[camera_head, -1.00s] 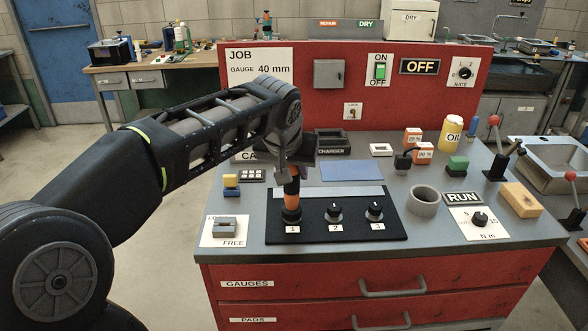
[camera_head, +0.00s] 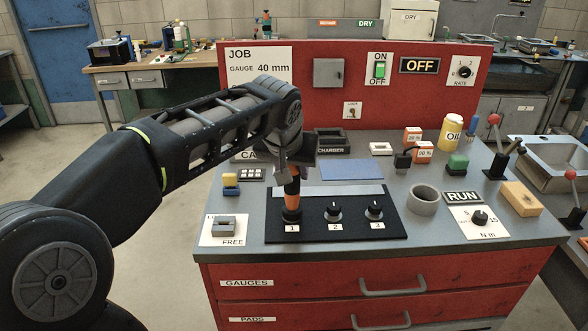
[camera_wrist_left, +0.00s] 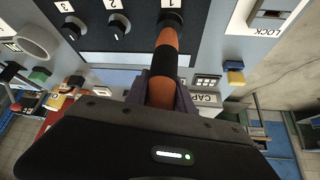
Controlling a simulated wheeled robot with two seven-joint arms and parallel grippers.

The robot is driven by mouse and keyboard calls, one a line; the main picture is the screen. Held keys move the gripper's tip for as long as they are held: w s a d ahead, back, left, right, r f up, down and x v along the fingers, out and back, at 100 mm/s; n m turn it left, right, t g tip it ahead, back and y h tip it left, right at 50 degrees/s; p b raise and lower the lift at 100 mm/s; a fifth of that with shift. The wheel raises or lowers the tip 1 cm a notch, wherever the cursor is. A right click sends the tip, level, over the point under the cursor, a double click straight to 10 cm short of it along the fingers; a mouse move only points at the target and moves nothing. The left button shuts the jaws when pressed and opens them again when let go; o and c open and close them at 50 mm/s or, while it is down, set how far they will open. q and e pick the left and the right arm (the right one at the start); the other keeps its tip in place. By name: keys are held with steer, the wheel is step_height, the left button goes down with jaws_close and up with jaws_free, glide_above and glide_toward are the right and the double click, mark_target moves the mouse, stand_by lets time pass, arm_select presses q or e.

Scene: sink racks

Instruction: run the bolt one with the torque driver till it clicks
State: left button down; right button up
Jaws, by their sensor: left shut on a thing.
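My left gripper (camera_head: 293,172) is shut on the orange and black torque driver (camera_head: 292,192), which stands nearly upright. The driver's lower end is at bolt one (camera_head: 291,215), above the label 1 on the black plate (camera_head: 313,233). The driver also shows in the left wrist view (camera_wrist_left: 166,64), its tip meeting bolt one (camera_wrist_left: 171,22); whether it is fully seated I cannot tell. Bolt two (camera_head: 334,212) and bolt three (camera_head: 375,210) stand to the right. The N m dial (camera_head: 480,218) is at the right. My right gripper is not in view.
A grey ring cup (camera_head: 423,202) and the RUN sign (camera_head: 462,198) stand right of the plate. The FREE lock switch (camera_head: 224,227) is at front left. A blue mat (camera_head: 351,170) lies behind the plate. Levers with red knobs (camera_head: 494,119) are at the right edge.

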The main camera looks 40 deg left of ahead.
arm_select(q)
steer(key=shift+s+f, duration=0.1)
steer(key=shift+f, duration=0.2)
steer(key=shift+a+r+p, duration=0.15)
steer(key=shift+r+p, duration=0.55)
steer(key=shift+r, duration=0.2)
steer(key=shift+r+p, duration=1.25)
steer(key=shift+r, duration=0.6)
